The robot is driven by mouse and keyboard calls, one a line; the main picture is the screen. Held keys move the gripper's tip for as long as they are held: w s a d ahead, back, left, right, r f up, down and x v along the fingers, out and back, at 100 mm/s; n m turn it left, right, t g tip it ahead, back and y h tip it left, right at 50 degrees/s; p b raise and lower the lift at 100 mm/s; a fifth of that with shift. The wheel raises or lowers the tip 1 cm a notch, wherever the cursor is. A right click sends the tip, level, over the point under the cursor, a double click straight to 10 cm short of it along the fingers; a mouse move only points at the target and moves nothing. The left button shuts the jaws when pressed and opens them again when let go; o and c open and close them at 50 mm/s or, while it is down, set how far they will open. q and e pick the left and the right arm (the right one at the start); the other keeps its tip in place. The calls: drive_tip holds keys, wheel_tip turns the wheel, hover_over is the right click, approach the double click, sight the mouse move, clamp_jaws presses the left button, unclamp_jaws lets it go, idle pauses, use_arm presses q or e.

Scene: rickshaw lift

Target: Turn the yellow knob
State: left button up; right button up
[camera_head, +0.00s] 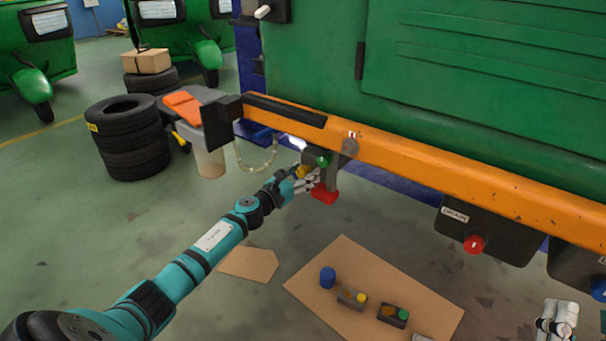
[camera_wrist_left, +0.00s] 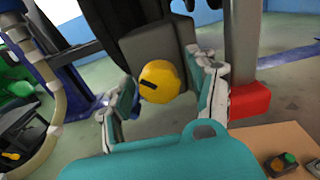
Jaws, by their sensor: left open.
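The yellow knob (camera_wrist_left: 160,82) has a black pointer mark and sits on a dark grey box (camera_wrist_left: 148,45) in the left wrist view. In the head view the knob (camera_head: 302,171) is small and partly covered by my left gripper (camera_head: 305,182), under the orange beam. My left gripper (camera_wrist_left: 165,105) is open, with one finger to the left of the knob and one to the right. Both fingers look apart from the knob. My right gripper (camera_head: 557,320) is at the lower right edge of the head view, away from the knob; its opening is unclear.
A green button (camera_head: 323,161) and a red block (camera_head: 324,196) are close to the knob. The orange beam (camera_head: 440,167) runs above. A drain box with a red knob (camera_head: 474,244) hangs to the right. Cardboard (camera_head: 420,292) with small parts lies on the floor. Tyres (camera_head: 130,140) stand left.

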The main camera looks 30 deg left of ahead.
use_arm(q)
drive_tip(key=c, duration=1.2)
